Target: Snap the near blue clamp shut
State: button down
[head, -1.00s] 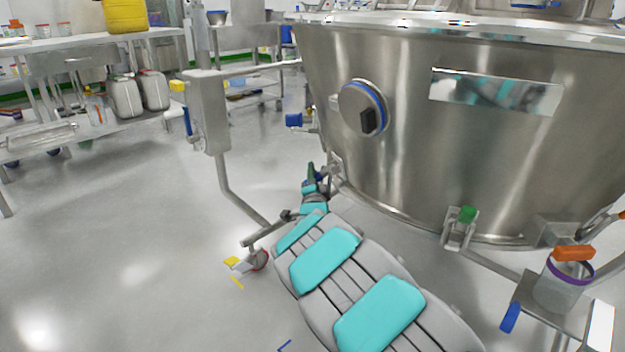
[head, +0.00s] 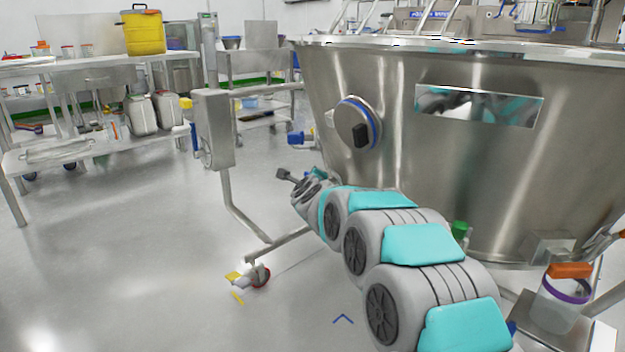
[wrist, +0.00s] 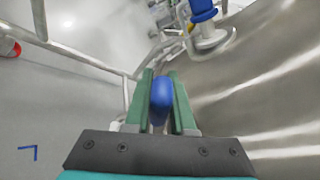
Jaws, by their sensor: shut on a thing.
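In the wrist view, the two green fingers of my gripper (wrist: 161,103) are shut on a blue clamp handle (wrist: 161,92), with its rounded end between them. The part of the clamp below the handle is mostly hidden by the fingers. In the head view, my arm reaches low along the left side of the steel vessel (head: 480,170). The fingers and the held handle are hidden there behind the arm.
Another blue fitting (wrist: 203,10) on a metal base shows at the top of the wrist view, close to the vessel wall. A jar with an orange piece (head: 568,290) is at right.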

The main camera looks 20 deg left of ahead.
jog(key=shift+w+d+r+m+g+y+p, duration=0.25)
jog(key=shift+r+m+g+p, duration=0.15)
jog(key=shift+m+p, duration=0.4)
jog(key=shift+w+d+r+m+g+y+p, duration=0.1)
jog(key=shift+d+r+m+g+y+p, duration=0.2)
jog(key=shift+m+p, duration=0.45)
jog(key=c, duration=0.8)
grip_release()
jog(key=shift+o, duration=0.2)
jog(key=shift+s, duration=0.1)
jog(key=b+v, duration=0.1)
jog(key=v, duration=0.6)
jog(key=shift+s+r, duration=0.2)
jog(key=shift+s, duration=0.05)
